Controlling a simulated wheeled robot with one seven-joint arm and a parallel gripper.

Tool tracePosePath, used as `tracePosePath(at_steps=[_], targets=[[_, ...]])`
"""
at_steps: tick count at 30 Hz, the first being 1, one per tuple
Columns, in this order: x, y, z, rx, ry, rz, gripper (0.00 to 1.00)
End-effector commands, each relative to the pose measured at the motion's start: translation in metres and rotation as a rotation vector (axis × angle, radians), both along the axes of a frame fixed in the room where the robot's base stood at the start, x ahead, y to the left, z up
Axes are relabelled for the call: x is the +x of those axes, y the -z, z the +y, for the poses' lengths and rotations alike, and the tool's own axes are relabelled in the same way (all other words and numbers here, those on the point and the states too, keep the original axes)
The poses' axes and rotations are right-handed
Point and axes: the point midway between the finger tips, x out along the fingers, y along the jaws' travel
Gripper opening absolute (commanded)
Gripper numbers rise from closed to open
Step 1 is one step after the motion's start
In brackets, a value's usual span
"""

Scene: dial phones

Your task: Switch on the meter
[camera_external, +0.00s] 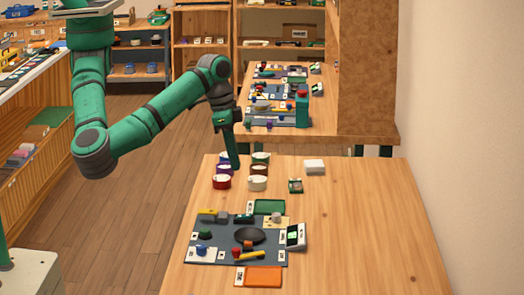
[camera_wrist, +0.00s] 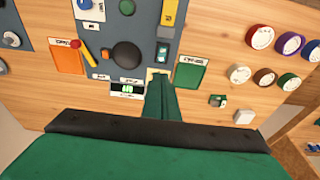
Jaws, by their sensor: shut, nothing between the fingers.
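The meter appears to be the small black-and-white box (camera_external: 294,236) at the right edge of the grey-blue panel. Its small display shows green; the characters are too small to read. In the wrist view the meter (camera_wrist: 127,89) lies just left of my fingers, with a label strip beside it. I cannot make out a switch on it. My gripper (camera_external: 236,165) is shut and empty, pointing down near the round tins at the table's far left. In the wrist view my fingers (camera_wrist: 159,76) cover part of a beige card by the panel edge.
The panel (camera_external: 222,229) carries a black round dial (camera_external: 249,236), coloured knobs and yellow levers. A green tray (camera_external: 269,206) and an orange tray (camera_external: 264,277) lie at its ends. Several round tins (camera_external: 258,183) and a white box (camera_external: 314,167) stand farther back. The table's right side is clear.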

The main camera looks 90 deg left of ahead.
Motion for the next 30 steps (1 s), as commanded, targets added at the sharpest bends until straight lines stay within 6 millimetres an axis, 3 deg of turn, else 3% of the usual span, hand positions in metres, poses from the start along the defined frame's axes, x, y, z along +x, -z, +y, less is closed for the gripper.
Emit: tracePosePath(at_steps=[9,14,30], targets=[[0.0,0.0,0.0,0.0,0.0,0.0,0.0],[0.002,0.01,0.0,0.001,0.001,0.002,0.0],[0.02,0.103,0.0,0.001,0.001,0.002,0.0]])
